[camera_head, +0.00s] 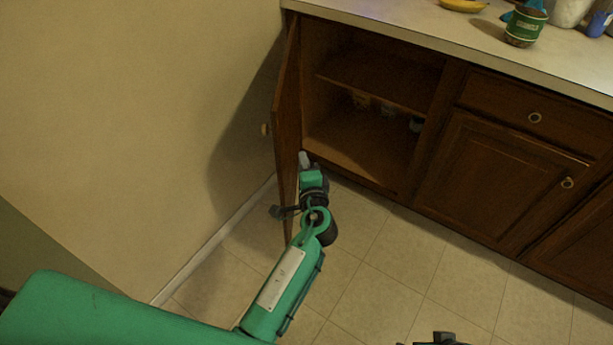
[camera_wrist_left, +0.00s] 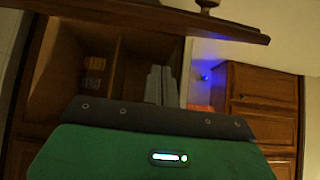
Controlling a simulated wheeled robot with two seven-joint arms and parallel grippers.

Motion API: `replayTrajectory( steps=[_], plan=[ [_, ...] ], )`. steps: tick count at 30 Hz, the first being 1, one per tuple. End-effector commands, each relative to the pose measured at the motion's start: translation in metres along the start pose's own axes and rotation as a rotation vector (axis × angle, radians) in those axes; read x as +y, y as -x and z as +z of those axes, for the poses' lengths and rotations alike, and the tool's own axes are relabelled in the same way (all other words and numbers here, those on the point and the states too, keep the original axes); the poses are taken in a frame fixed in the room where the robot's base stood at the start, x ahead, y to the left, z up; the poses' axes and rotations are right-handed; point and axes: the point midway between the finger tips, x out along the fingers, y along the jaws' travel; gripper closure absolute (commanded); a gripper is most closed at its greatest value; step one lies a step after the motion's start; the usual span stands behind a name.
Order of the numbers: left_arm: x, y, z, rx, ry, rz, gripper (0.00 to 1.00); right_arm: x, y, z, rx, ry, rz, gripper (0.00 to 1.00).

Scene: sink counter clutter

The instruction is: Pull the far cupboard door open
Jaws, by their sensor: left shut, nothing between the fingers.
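The far cupboard door (camera_head: 287,115) stands wide open at the left end of the counter, seen nearly edge-on, swung out towards the wall. Its round knob (camera_head: 265,129) is on the wall side. My left gripper (camera_head: 304,158) is shut and empty, on the inner side of the door near its lower part. I cannot tell whether it touches the door. In the left wrist view the shut fingers (camera_wrist_left: 160,85) point at the open cupboard (camera_wrist_left: 75,60), with the door (camera_wrist_left: 130,12) across the top and its knob (camera_wrist_left: 207,4) above.
The open cupboard (camera_head: 345,135) has a shelf and small items inside. A closed cupboard door (camera_head: 485,180) and a drawer (camera_head: 530,115) are to the right. A banana (camera_head: 463,5) and a green-labelled can (camera_head: 525,27) stand on the counter (camera_head: 400,25).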

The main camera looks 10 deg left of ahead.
Motion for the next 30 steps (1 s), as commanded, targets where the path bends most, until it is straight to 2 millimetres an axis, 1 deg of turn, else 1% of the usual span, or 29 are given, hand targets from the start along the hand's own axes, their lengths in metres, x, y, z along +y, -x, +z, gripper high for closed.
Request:
replayTrajectory(
  steps=[1, 2, 3, 6, 10, 15, 25, 28, 30],
  plan=[
    [-0.001, -0.011, 0.000, 0.000, 0.000, -0.001, 1.00, 0.000, -0.001, 0.000, -0.002, 0.000, 0.000, 0.00],
    [-0.001, -0.014, 0.002, 0.000, 0.000, 0.000, 1.00, 0.000, -0.001, 0.000, -0.003, 0.000, 0.000, 0.00],
    [-0.001, -0.014, 0.012, -0.002, -0.002, 0.001, 1.00, 0.000, -0.004, 0.000, -0.006, 0.000, -0.001, 0.00],
    [-0.001, -0.017, 0.025, 0.000, -0.001, 0.000, 1.00, 0.000, -0.011, 0.001, -0.014, 0.000, 0.000, 0.00],
    [0.000, -0.019, 0.035, 0.000, 0.000, 0.001, 1.00, 0.000, -0.016, 0.003, -0.020, 0.000, -0.001, 0.00],
    [0.001, -0.020, 0.039, 0.000, 0.001, 0.001, 1.00, 0.000, -0.020, 0.004, -0.025, 0.000, -0.001, 0.00],
    [0.001, -0.020, 0.041, 0.003, 0.000, 0.001, 1.00, 0.000, -0.018, 0.002, -0.019, 0.001, -0.001, 0.00],
    [0.000, -0.021, 0.046, 0.012, 0.000, 0.001, 1.00, 0.000, -0.017, 0.000, -0.015, 0.001, -0.001, 0.00],
    [-0.001, -0.022, 0.053, 0.022, -0.001, 0.000, 1.00, 0.000, -0.018, -0.001, -0.013, 0.001, 0.000, 0.00]
  ],
)
